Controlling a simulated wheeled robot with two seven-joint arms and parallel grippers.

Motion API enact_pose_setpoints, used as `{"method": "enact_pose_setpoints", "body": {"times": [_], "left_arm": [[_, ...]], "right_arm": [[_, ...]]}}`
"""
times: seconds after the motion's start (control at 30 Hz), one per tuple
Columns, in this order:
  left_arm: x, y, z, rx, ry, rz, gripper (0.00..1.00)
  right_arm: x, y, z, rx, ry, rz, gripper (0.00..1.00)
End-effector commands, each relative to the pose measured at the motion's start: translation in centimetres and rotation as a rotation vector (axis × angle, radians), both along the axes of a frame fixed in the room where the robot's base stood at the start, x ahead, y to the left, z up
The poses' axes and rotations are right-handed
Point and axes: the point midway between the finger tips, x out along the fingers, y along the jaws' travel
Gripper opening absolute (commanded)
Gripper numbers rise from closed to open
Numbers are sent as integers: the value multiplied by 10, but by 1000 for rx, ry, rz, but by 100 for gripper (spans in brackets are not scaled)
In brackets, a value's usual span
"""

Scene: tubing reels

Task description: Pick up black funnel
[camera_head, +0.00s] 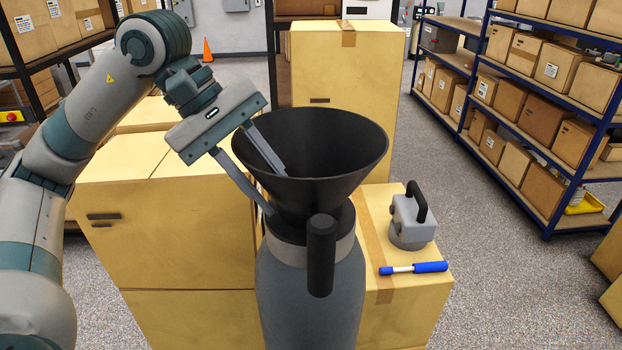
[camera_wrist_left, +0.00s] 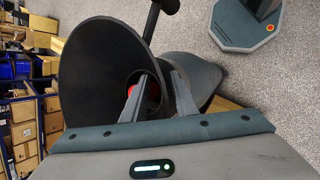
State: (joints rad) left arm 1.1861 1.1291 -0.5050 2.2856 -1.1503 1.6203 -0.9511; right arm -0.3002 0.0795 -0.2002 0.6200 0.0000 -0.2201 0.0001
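The black funnel (camera_head: 335,140) sits upright, wide mouth up, on top of a grey jug-like container (camera_head: 310,300) with a light collar and a dark handle (camera_head: 321,255). My left gripper (camera_head: 278,192) is open and reaches in from the upper left. One finger is inside the funnel's cone and the other is outside, with the funnel wall between them. The left wrist view shows the funnel (camera_wrist_left: 95,75) and the left gripper's fingers (camera_wrist_left: 160,85) across its rim; whether they touch the wall is unclear. A small red patch shows behind one finger there. My right gripper is out of view.
A grey device with a black handle (camera_head: 410,220) and a blue-handled tool (camera_head: 415,268) lie on a cardboard box (camera_head: 425,300) to the right. Large boxes (camera_head: 180,240) stand left and behind (camera_head: 365,90). Blue shelving (camera_head: 540,150) lines the right; open floor lies before it.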

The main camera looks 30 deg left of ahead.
Motion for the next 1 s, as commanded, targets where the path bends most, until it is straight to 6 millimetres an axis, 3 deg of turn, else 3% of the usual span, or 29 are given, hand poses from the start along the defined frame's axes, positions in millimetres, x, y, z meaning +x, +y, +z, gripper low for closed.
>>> {"method": "enact_pose_setpoints", "body": {"times": [0.23,0.37,1.0], "left_arm": [[0,0,0,0,0,0,26],[0,0,0,0,0,0,0],[1,0,12,-3,-3,1,0]], "right_arm": [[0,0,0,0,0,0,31],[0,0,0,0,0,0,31],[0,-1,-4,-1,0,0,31]]}}
